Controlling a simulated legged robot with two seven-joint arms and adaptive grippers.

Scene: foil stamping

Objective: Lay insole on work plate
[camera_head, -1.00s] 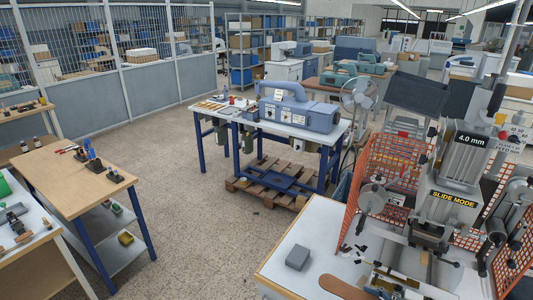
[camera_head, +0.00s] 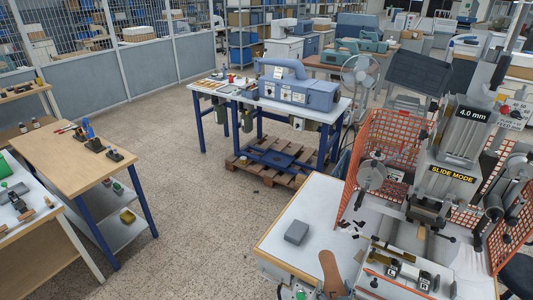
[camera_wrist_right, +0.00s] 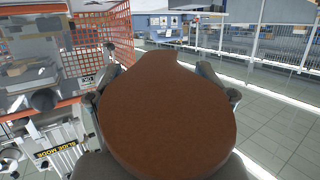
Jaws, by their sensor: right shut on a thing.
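The brown insole (camera_head: 331,270) shows at the bottom edge of the head view, in front of the stamping machine. My right gripper (camera_wrist_right: 162,90) is shut on it, with a finger at each side of its broad end in the right wrist view, where the insole (camera_wrist_right: 165,120) fills the middle. In the head view the insole hides most of the gripper. The metal work plate (camera_head: 405,239) lies under the machine's head, to the right of the insole and apart from it. My left gripper is not in view.
The stamping machine (camera_head: 455,150) has orange mesh guards (camera_head: 397,150) around it. A grey block (camera_head: 296,232) sits on its white table (camera_head: 320,205). A sliding fixture (camera_head: 400,268) with small blocks stands right of the insole.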

